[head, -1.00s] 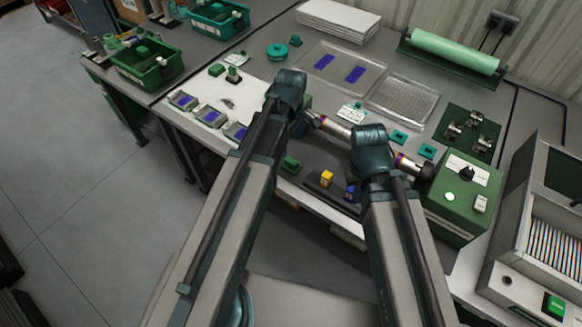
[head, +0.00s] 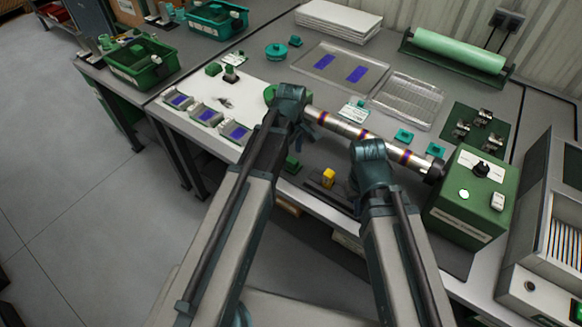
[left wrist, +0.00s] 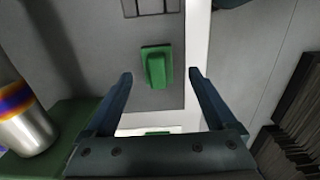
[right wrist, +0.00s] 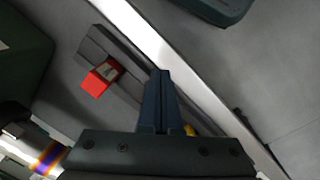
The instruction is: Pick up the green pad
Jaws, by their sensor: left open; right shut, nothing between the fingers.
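The green pad (left wrist: 156,68) is a small green block with a raised grip, lying on the grey bench near its front edge. In the head view it (head: 292,164) shows just beside my left arm's end. My left gripper (left wrist: 160,76) is open and empty; in its wrist view the pad lies ahead, between the lines of the two fingers, apart from both. My right gripper (right wrist: 161,75) is shut and empty, over a dark rack with a red block (right wrist: 97,79). My right arm hides this gripper in the head view.
A steel tube (head: 345,126) with coloured bands runs behind my wrists to a green control box (head: 470,193). A yellow block (head: 328,178) stands right of the pad. Floor is open in front.

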